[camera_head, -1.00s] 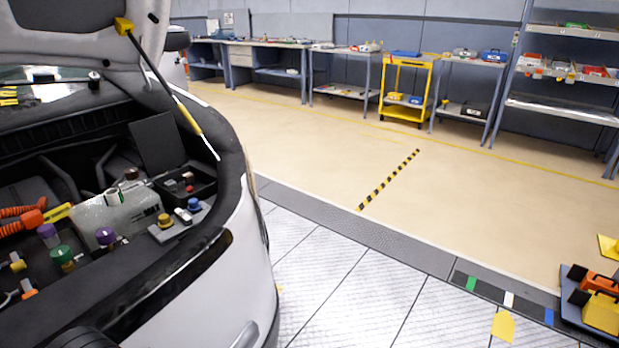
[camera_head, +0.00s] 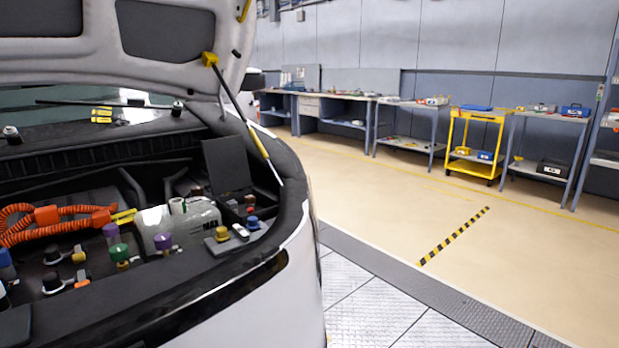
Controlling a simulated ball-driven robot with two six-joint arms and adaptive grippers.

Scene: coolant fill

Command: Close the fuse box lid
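The fuse box (camera_head: 262,201) sits at the right side of the engine bay. Its dark square lid (camera_head: 227,165) stands open, nearly upright at the back of the box. Small coloured parts show inside the box, but details are too small to tell. A white coolant tank (camera_head: 182,222) stands just left of the fuse box. Neither of my grippers is in view.
The raised hood (camera_head: 120,40) hangs over the bay, held by a strut (camera_head: 243,120) right of the fuse box. The car's front edge (camera_head: 200,300) lies between me and the bay. Floor is clear to the right; a yellow cart (camera_head: 474,145) and benches stand far back.

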